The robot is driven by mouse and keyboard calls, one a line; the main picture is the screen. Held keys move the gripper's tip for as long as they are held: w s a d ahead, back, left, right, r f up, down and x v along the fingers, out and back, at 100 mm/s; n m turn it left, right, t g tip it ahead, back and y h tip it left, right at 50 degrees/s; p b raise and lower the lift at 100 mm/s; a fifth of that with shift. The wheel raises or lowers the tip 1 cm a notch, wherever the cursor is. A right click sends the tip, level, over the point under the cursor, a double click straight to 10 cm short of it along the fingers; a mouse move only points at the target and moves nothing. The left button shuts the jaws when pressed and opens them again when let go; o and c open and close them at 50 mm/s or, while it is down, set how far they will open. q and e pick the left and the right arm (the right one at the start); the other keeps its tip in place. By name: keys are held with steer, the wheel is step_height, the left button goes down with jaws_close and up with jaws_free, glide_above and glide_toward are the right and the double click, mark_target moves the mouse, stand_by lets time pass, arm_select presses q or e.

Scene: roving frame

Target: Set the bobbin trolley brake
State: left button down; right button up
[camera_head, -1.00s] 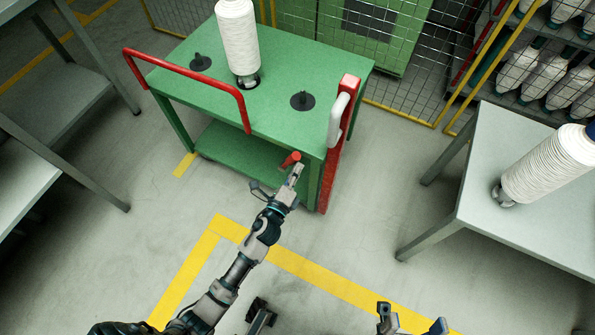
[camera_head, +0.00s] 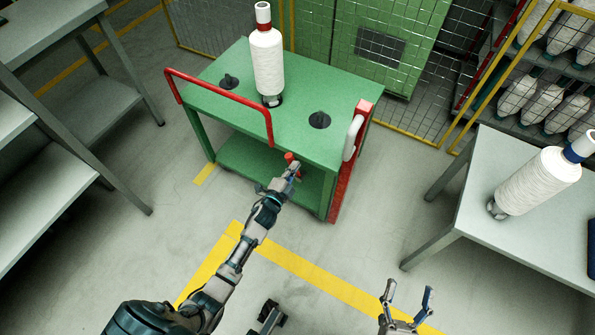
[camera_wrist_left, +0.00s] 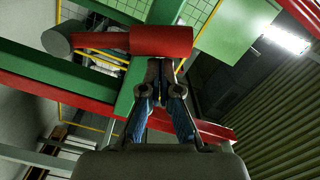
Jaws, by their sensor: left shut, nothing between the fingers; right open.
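The green trolley (camera_head: 300,86) stands ahead with a white bobbin (camera_head: 267,62) upright on its top. A small red lever (camera_head: 289,157) sits at its near side, below the tabletop edge; in the left wrist view it is a red grip (camera_wrist_left: 161,41) on a stem with a grey round end. My left gripper (camera_head: 295,167) is shut and empty, its fingertips right at the lever; in the left wrist view the fingertips (camera_wrist_left: 160,65) meet or nearly meet the grip's lower edge. My right gripper (camera_head: 409,292) is open and empty, low over the floor.
A red rail (camera_head: 225,93) and a red post with a white handle (camera_head: 352,140) flank the lever. A grey table (camera_head: 480,205) with another bobbin (camera_head: 540,180) stands right, grey shelving (camera_head: 50,190) left. A wire fence (camera_head: 410,110) is behind.

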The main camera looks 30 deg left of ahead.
arm_select(q)
steer(key=shift+a+f+n+p, duration=0.15)
steer(key=shift+a+n+p, duration=0.2)
steer(key=shift+a+n, duration=0.5)
arm_select(e)
steer(key=shift+w+f+g, duration=0.3)
steer(key=shift+f+g, duration=0.15)
steer(key=shift+f, duration=0.05)
steer(key=shift+w+f+g, duration=0.25)
steer(key=shift+f+g, duration=0.2)
steer(key=shift+w+f, duration=0.1)
steer(key=shift+f, duration=0.05)
